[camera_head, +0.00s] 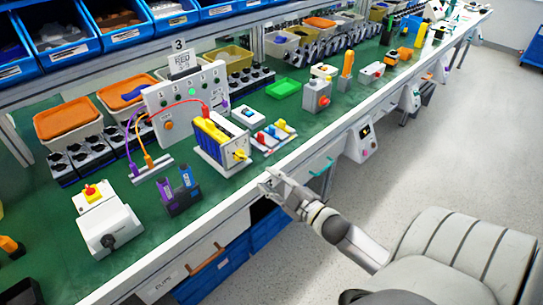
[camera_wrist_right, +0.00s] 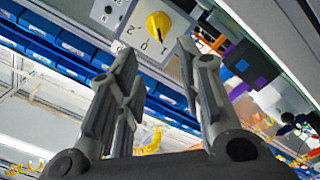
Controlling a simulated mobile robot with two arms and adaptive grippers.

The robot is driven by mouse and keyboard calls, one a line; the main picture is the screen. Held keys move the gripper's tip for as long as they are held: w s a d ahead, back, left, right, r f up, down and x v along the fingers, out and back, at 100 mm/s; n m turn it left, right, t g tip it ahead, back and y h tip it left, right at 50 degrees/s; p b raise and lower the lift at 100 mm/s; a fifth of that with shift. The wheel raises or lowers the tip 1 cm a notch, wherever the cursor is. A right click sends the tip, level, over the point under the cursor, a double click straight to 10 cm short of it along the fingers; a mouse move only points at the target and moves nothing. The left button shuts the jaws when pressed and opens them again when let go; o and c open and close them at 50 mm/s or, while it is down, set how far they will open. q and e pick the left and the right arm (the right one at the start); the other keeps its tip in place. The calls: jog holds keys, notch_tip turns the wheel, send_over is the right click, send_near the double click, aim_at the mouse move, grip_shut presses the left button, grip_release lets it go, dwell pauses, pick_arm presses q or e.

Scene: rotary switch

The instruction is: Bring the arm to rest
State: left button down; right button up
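In the right wrist view the yellow knob (camera_wrist_right: 158,26) sits on a light plate with printed digits, beyond the fingertips. My right gripper (camera_head: 268,183) is at the bench's front edge, to the right of and below the knob in the head view, apart from it. Its two fingers (camera_wrist_right: 157,58) are spread with nothing between them. My left gripper is in neither view.
A small purple-and-black holder (camera_head: 181,195) stands left of the switch, and a white box with a red button (camera_head: 103,217) is farther left. A tray with coloured blocks (camera_head: 273,136) and a grey box with a red button (camera_head: 317,96) lie right. The floor (camera_head: 440,150) is open.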

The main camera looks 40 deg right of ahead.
jog(key=s+a+f+m+g+h, duration=0.1)
jog(key=s+f+m+g, duration=0.4)
jog(key=f, duration=1)
jog(key=s+a+f+g+h, duration=0.1)
jog(key=s+f+g, duration=0.35)
jog(key=f, duration=1.05)
jog(key=s+a+f+m+g, duration=0.1)
jog(key=s+a+f, duration=0.3)
jog(key=s, duration=0.6)
jog(key=s+a+f+g, duration=0.4)
jog(key=s+f, duration=0.4)
jog(key=s, duration=0.2)
jog(key=s+a+f+m+g, duration=0.1)
jog(key=s+a+f+g, duration=0.1)
jog(key=s+a+f, duration=0.2)
jog(key=s+f, duration=0.3)
jog(key=s, duration=0.4)
jog(key=shift+a+m+y, duration=0.15)
jog(key=shift+m+y, duration=0.15)
jog(key=shift+y, duration=0.1)
jog(key=shift+f+g, duration=0.1)
jog(key=shift+g, duration=0.15)
